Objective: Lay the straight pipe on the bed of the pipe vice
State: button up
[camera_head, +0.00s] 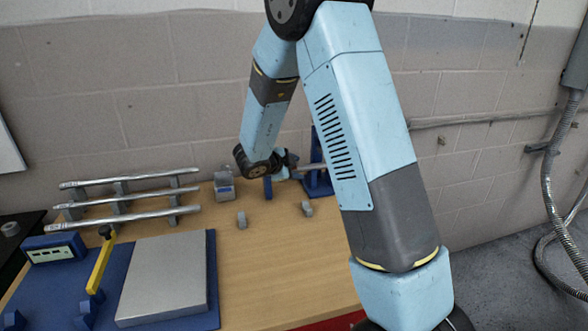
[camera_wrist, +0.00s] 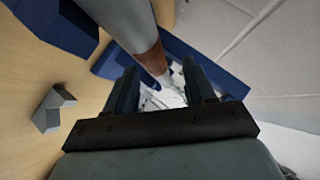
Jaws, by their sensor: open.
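My gripper (camera_head: 288,166) is open at the back of the bench, beside the blue pipe vice (camera_head: 318,183). In the wrist view, the two fingers of my gripper (camera_wrist: 160,72) stand apart. A grey straight pipe (camera_wrist: 125,24) with a brown band and a pale end runs in front of them, over the vice's blue base (camera_wrist: 215,75). A short length of the pipe (camera_head: 312,167) shows between my gripper and the vice in the head view. The rest is hidden by my arm. I cannot tell whether the pipe touches the bed.
Several long metal pipes (camera_head: 130,198) lie on a rack at the left. A blue-edged plate (camera_head: 165,278) and a yellow lever (camera_head: 100,266) are at front left. Small grey blocks (camera_head: 242,220) (camera_head: 307,209) stand before the vice. The middle front of the bench (camera_head: 275,270) is clear.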

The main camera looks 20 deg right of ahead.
jog(key=shift+a, duration=0.1)
jog(key=v, duration=1.3)
jog(key=shift+s+a, duration=0.2)
jog(key=shift+a, duration=0.1)
jog(key=shift+r, duration=0.2)
notch_tip(320, 180, up, 11)
jog(key=w+n+t+y, duration=0.3)
jog(key=n+t+y, duration=0.3)
jog(key=s+a+r+n+y, duration=0.1)
jog(key=s+r+n+y, duration=0.5)
jog(key=r+n, duration=0.1)
jog(key=s+d+f+n+g+h, duration=0.1)
jog(key=s+d+f+n+g, duration=0.1)
jog(key=s, duration=1.1)
jog(key=s+d+f+n+g+h, duration=0.1)
jog(key=s+d+n+g, duration=0.4)
jog(key=s, duration=0.9)
jog(key=d+n, duration=0.2)
jog(key=d, duration=0.2)
jog(key=shift+d+f, duration=0.15)
jog(key=shift+f, duration=0.25)
